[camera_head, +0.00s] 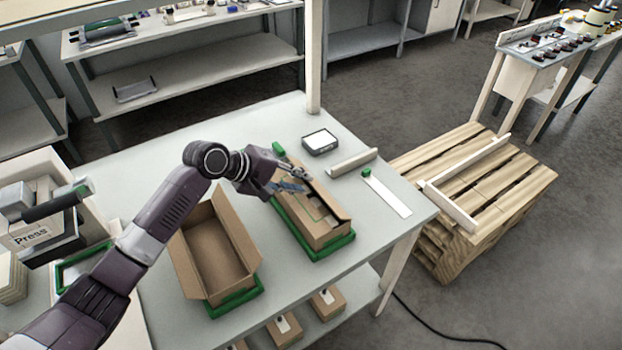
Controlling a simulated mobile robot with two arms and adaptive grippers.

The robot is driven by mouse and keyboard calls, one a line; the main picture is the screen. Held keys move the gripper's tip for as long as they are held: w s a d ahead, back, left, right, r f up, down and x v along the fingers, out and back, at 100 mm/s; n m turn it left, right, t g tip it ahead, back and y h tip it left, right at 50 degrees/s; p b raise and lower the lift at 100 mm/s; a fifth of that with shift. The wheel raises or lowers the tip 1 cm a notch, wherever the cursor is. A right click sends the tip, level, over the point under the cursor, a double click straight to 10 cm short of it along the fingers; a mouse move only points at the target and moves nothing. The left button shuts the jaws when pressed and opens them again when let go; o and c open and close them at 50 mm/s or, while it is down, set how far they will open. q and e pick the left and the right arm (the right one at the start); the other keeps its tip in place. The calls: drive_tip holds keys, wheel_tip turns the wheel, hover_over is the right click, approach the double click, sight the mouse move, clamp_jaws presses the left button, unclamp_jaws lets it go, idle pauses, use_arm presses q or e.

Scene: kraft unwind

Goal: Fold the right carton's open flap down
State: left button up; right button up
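The right carton (323,233) is a brown cardboard box in a green holder (333,252) on the light table. A long flap (328,196) stands up along its right side, and its top looks partly covered. My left gripper (304,183) is over the far end of this carton, close to the flap. Its fingers look apart, with nothing seen between them; whether they touch the cardboard I cannot tell. The gripper hides part of the carton's far end. The left carton (215,251) stands open in another green holder (236,299). My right gripper is not in view.
A dark box with a white top (320,140), a grey roll (353,163) and a white strip with a green end (388,194) lie beyond the right carton. A press (35,225) stands at left. A wooden pallet (475,185) is beside the table.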

sight(312, 184)
use_arm(q)
drive_tip(key=x, duration=0.5)
drive_tip(key=shift+p, duration=0.35)
drive_tip(key=shift+s, duration=0.1)
drive_tip(key=shift+r, duration=0.1)
drive_tip(key=shift+c, duration=0.5)
clamp_jaws()
